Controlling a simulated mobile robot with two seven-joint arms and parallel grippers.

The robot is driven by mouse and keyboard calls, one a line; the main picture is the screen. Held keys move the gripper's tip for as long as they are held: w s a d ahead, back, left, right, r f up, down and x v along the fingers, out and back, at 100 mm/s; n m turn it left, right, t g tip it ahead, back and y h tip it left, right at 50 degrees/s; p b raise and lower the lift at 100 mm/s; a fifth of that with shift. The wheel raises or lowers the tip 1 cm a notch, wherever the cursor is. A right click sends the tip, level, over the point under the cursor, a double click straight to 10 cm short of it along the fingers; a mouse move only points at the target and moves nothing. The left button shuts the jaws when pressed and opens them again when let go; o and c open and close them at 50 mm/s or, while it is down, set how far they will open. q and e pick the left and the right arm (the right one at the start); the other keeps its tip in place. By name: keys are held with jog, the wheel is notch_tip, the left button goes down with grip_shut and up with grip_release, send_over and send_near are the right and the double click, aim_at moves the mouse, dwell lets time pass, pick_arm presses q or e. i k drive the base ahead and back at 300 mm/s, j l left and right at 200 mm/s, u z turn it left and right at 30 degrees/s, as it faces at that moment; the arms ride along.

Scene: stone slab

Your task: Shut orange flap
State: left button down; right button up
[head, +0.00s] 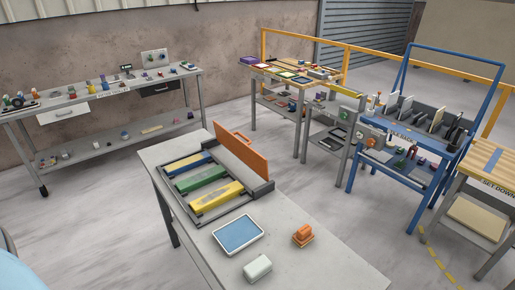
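The orange flap (241,148) stands raised, close to upright, at the back right end of a grey frame (264,188) on the stone-coloured slab table. It has a handle-like strip along its top edge. A pale grey surface shows beside the raised flap. In the same frame, the blue flap (187,164), the green flap (200,178) and the yellow flap (216,197) lie flat in a row. Neither of my grippers is in view.
On the same table (320,262) lie a blue-topped tray (238,235), an orange block (302,236) and a pale block (257,268). A long workbench (100,94) stands at the back left. A blue cart (402,140) and other tables stand right. Open floor lies between.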

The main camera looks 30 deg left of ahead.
aim_at(252, 159)
jog(key=z, duration=1.4)
jog(key=i+l+z, duration=0.15)
jog(key=z, duration=0.2)
jog(key=i+z, duration=0.3)
jog(key=i+j+u, duration=0.15)
jog(key=i+u, duration=0.15)
jog(key=u, duration=0.15)
jog(key=i+u, duration=0.3)
jog(key=u, duration=0.15)
jog(key=i+u, duration=0.3)
jog(key=u, duration=0.15)
jog(key=i+z, duration=0.15)
jog(key=i, duration=0.6)
jog(key=i+j+z, duration=0.15)
jog(key=i, duration=0.6)
jog(key=i+l+u, duration=0.1)
jog(key=i+u, duration=0.25)
jog(key=i+l+u, duration=0.15)
jog(key=i+u, duration=0.2)
jog(key=j+u, duration=0.1)
jog(key=u, duration=3.5)
jog(key=k+l, duration=0.05)
jog(key=l, duration=0.05)
